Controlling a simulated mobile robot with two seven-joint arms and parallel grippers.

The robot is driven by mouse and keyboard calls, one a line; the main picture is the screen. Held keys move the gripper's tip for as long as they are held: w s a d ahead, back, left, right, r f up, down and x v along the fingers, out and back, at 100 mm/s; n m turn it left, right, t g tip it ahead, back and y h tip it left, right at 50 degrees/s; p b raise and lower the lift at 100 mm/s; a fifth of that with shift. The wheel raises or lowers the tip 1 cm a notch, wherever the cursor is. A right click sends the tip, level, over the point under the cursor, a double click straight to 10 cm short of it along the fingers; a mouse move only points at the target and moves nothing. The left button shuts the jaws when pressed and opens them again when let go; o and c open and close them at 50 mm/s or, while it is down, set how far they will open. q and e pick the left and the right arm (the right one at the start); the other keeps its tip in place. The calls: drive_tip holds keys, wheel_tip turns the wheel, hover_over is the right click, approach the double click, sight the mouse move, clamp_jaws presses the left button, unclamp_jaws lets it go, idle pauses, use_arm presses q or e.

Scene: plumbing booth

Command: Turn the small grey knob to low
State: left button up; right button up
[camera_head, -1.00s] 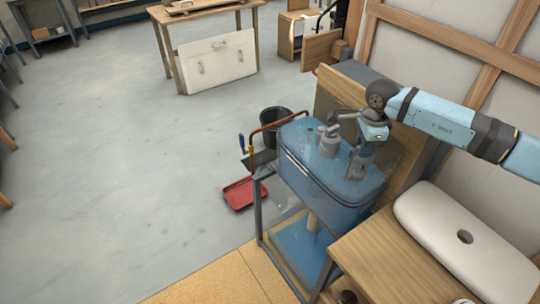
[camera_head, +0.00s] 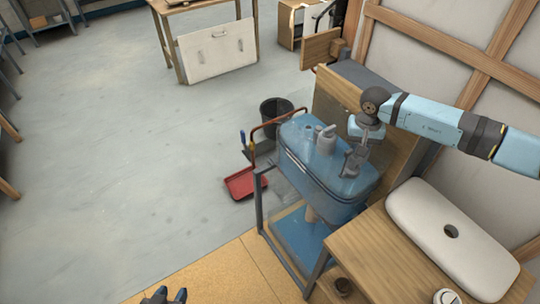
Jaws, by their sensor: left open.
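A blue tank (camera_head: 328,188) stands on a metal frame, with grey fittings on its top. The larger grey fitting (camera_head: 325,140) has a lever-like top. A smaller grey stub (camera_head: 309,131) stands left of it; I cannot tell whether this is the small grey knob or what setting it has. My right gripper (camera_head: 350,168) hangs over the right part of the tank top, right of the larger fitting. Its fingers blend with grey parts there, so its opening and any contact are unclear. My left gripper (camera_head: 170,294) shows at the bottom edge, open and empty, far from the tank.
A wooden counter (camera_head: 375,250) with a white basin (camera_head: 452,240) is at the right. A wooden panel (camera_head: 335,100) stands behind the tank. A copper pipe (camera_head: 262,128), black bucket (camera_head: 275,110) and red tray (camera_head: 240,184) are near its left. The floor at left is clear.

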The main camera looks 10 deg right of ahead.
drive_tip(key=n+p, duration=0.1)
drive_tip(key=n, duration=0.1)
drive_tip(key=n+p, duration=0.3)
drive_tip(key=n, duration=0.1)
drive_tip(key=shift+s+r+p, duration=0.1)
drive_tip(key=shift+r+p, duration=0.2)
drive_tip(key=shift+p, duration=0.1)
drive_tip(key=shift+r+n+b, duration=0.35)
drive_tip(key=shift+n+b, duration=0.05)
drive_tip(key=shift+b, duration=0.05)
wheel_tip(320, 180, up, 12)
drive_tip(key=b, duration=0.2)
drive_tip(key=s+a+m+y, duration=0.3)
drive_tip(key=a+m+y, duration=0.2)
drive_tip(key=a, duration=0.4)
drive_tip(key=s+a+f+m+y+p, duration=0.1)
drive_tip(key=s+a+m+y, duration=0.3)
drive_tip(key=a, duration=0.6)
drive_tip(key=s+a+m+y, duration=0.4)
drive_tip(key=a+m+y, duration=0.4)
drive_tip(key=a+m, duration=0.1)
drive_tip(key=shift+a+f+t+p, duration=0.2)
drive_tip(key=shift+a+t+p, duration=0.1)
drive_tip(key=shift+p, duration=0.1)
drive_tip(key=shift+s, duration=0.1)
